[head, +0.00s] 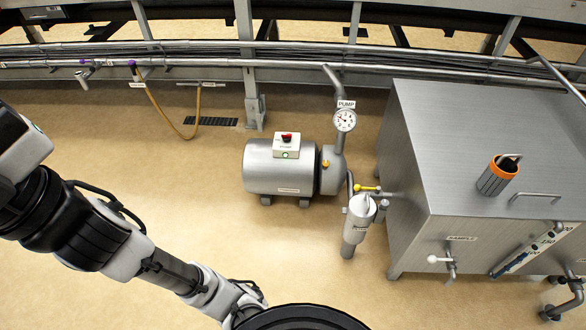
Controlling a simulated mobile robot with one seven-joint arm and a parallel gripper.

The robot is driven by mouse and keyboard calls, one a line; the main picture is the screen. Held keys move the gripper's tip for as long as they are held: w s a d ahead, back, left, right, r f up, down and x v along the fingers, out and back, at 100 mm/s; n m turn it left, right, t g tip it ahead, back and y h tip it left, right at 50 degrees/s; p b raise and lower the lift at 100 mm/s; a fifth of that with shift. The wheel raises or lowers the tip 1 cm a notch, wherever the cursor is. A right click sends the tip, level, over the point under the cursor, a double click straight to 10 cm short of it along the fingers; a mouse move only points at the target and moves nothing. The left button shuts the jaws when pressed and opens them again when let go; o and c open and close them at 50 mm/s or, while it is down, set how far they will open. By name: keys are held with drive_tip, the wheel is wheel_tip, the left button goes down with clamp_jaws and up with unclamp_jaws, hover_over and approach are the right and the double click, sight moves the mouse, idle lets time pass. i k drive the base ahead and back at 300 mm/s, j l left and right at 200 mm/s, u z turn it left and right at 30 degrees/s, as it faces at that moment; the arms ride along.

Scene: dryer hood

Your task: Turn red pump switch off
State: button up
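The red pump switch (286,137) is a small red knob on a white box (287,148) on top of a grey cylindrical pump (270,170). A small green spot shows on the front of the box below the switch. I cannot tell which position the switch is in. My arm comes in from the left edge and runs down to the bottom middle, in front of the pump and apart from it. The arm's end is partly hidden behind a dark round shape at the bottom edge, and my gripper's fingers do not show.
A gauge (345,120) marked PUMP stands right of the pump. A yellow-handled valve (367,188) and a filter canister (358,220) are beside it. A large metal tank (480,140) fills the right side. Pipes run along the back. Floor is clear left of the pump.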

sight(286, 137)
drive_tip(key=i+j, duration=0.2)
drive_tip(key=i, duration=0.35)
drive_tip(key=i+j, duration=0.15)
drive_tip(key=i, duration=0.45)
drive_tip(key=i+j, duration=0.2)
drive_tip(key=i, duration=0.35)
